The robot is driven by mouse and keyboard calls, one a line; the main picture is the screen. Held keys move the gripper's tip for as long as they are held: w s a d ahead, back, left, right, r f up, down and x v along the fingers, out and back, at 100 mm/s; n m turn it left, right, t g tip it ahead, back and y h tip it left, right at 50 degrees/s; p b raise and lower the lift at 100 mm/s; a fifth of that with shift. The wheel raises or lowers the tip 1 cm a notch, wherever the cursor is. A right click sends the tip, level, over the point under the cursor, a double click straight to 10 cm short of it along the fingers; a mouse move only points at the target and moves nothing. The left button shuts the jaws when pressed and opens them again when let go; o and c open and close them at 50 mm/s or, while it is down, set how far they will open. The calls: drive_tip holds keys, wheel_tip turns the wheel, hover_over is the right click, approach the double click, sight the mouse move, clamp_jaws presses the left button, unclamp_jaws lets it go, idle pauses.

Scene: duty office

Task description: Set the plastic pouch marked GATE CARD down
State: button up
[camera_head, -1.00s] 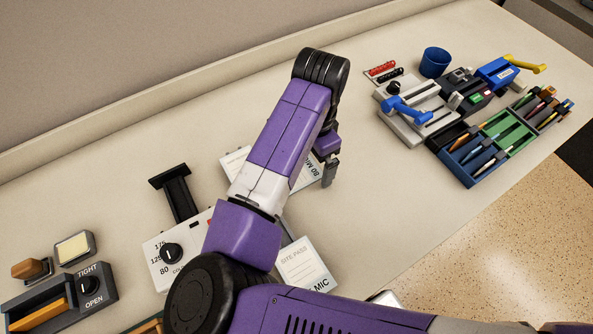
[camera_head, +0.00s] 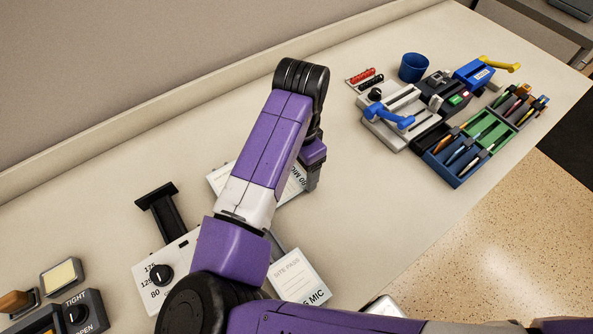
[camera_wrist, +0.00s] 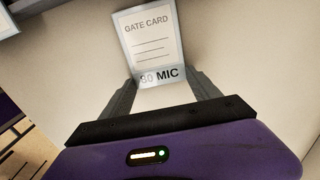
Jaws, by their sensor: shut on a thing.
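The plastic pouch marked GATE CARD (camera_wrist: 153,35) is a clear-edged white card with "80 MIC" on its near end. In the wrist view that end lies between the fingers of my gripper (camera_wrist: 163,82), which is shut on it. In the head view the pouch (camera_head: 296,183) shows on both sides of my arm, which hides its middle. My gripper (camera_head: 313,180) is at its right end, low over the desk (camera_head: 400,210). I cannot tell whether the pouch touches the desk.
A SITE PASS pouch (camera_head: 297,280) lies nearer, beside a white dial unit (camera_head: 178,262) with a black tray (camera_head: 161,213). At the right stand a blue cup (camera_head: 413,68), a grey device with a blue handle (camera_head: 398,122) and pen trays (camera_head: 458,160). Desk between is clear.

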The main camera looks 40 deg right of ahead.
wheel_tip(320, 180, up, 20)
drive_tip(key=shift+f+b, duration=0.2)
drive_tip(key=shift+b, duration=0.1)
